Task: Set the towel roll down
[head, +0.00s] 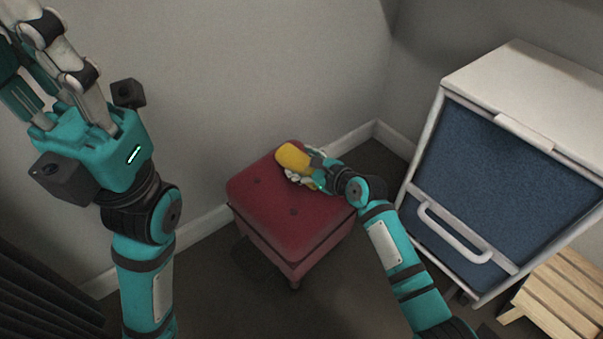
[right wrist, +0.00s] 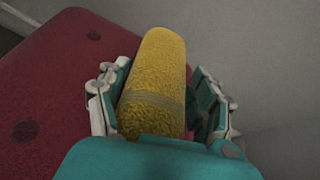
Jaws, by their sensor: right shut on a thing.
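The towel roll (head: 292,157) is yellow, with a band around it in the right wrist view (right wrist: 158,85). My right gripper (head: 300,172) is shut on it, with one finger on each side of the roll. In the head view the roll is over the back part of a red padded stool (head: 290,220). I cannot tell whether it touches the seat. The stool's seat also shows in the right wrist view (right wrist: 60,75). My left gripper (head: 55,60) is raised at the upper left, away from the stool, its fingertips partly cut off by the frame.
A white-framed blue bin (head: 510,180) with a handle stands right of the stool. A slatted wooden piece (head: 565,295) is at the lower right. A dark pleated cloth (head: 40,295) hangs at the lower left. The wall is close behind the stool; its seat front is bare.

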